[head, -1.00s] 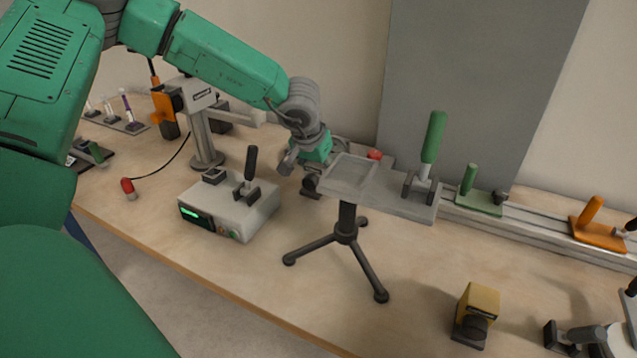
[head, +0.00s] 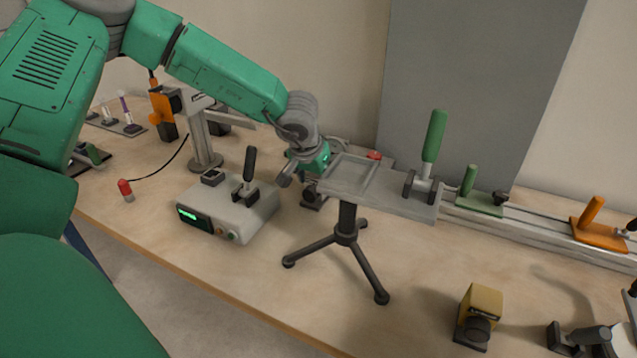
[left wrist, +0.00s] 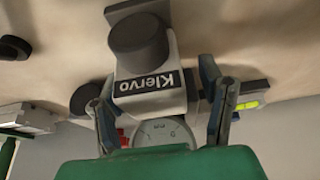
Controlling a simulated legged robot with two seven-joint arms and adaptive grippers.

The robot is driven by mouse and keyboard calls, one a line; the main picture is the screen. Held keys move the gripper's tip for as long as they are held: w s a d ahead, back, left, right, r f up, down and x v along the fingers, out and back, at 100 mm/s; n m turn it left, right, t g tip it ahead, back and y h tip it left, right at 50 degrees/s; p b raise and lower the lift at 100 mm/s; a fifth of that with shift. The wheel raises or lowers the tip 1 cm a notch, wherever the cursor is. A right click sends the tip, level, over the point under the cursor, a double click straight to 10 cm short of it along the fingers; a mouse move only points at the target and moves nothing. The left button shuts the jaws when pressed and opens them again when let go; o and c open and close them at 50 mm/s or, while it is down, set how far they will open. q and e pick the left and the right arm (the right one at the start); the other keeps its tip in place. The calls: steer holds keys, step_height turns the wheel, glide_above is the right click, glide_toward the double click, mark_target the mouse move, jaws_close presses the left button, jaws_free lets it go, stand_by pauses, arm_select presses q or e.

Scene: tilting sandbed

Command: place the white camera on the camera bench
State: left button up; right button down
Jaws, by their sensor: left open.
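The white camera (left wrist: 150,80), labelled Klervo and with a dark grey lens, fills the middle of the left wrist view. My left gripper (left wrist: 156,95) is open, with one finger on each side of the camera body; I cannot tell whether they touch it. In the head view the left gripper (head: 298,180) is low behind the tripod plate, which hides much of it; only a dark part of what looks like the camera (head: 312,196) shows. The likely camera bench is a grey recessed plate (head: 385,188) on a black tripod, with a green-handled clamp. My right gripper is not recognisable.
A grey control box (head: 225,212) with a black lever stands left of the tripod. A yellow camera (head: 481,308) stands at front right. A rail with green (head: 480,203) and orange (head: 598,235) carriages runs along the back. Bare tabletop lies between the tripod and yellow camera.

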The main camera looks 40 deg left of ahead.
mark_target(309, 189)
arm_select(q)
steer(key=p+v, duration=0.3)
steer(key=v, duration=0.9)
steer(key=shift+p, duration=0.35)
steer(key=shift+d, duration=0.15)
